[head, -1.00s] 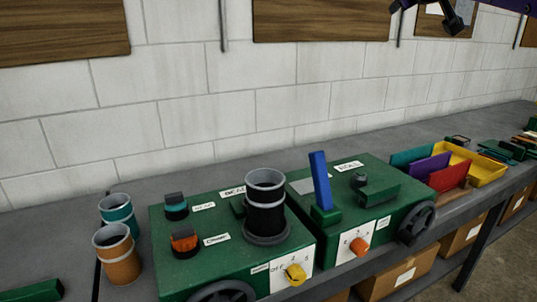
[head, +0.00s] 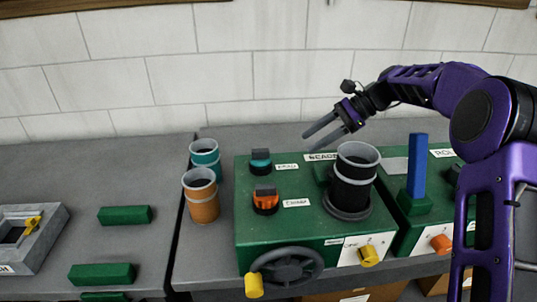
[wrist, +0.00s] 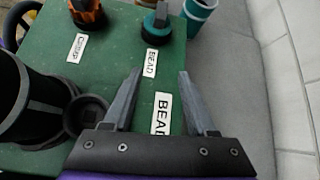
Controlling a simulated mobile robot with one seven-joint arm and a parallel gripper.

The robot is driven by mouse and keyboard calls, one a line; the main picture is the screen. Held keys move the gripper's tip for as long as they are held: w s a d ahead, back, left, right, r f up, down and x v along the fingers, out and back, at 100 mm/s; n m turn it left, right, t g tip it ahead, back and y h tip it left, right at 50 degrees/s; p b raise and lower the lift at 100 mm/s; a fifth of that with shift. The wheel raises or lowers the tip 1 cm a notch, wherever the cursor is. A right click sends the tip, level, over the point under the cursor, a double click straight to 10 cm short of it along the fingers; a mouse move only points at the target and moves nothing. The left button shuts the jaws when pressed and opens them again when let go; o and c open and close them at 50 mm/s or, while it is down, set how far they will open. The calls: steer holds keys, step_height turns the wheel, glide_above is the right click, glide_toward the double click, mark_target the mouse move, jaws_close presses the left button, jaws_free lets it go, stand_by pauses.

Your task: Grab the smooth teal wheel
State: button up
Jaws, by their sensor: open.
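My gripper (head: 308,140) is open and empty, above the back of the machine and to the right of the wheel. In the wrist view my gripper (wrist: 160,72) points toward the wheel without touching it. An orange wheel (head: 265,201) of similar shape, with a "Crimp" label, sits just in front of the teal one.
A black duct cylinder (head: 353,190) stands right of the wheels. A teal cup (head: 205,153) and an orange cup (head: 201,200) stand left of the machine. A blue upright lever (head: 417,165) is further right. The white wall is close behind.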

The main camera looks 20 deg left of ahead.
mark_target(250, 166)
steer(key=s+a+f+y, duration=0.1)
steer(key=s+a, duration=0.2)
steer(key=a, duration=0.1)
steer(key=s+a+f+m+g+y, duration=0.1)
steer(key=s+a, duration=0.1)
steer(key=a, duration=0.3)
steer(key=s+a+f+g, duration=0.1)
steer(key=s+a, duration=0.2)
steer(key=a, duration=0.2)
steer(key=shift+s+a+f+m+y+b, duration=0.2)
steer(key=shift+s+m+y+b, duration=0.1)
steer(key=shift+s+y+b, duration=0.1)
steer(key=shift+d, duration=0.1)
jaws_close()
steer(key=shift+w, duration=0.1)
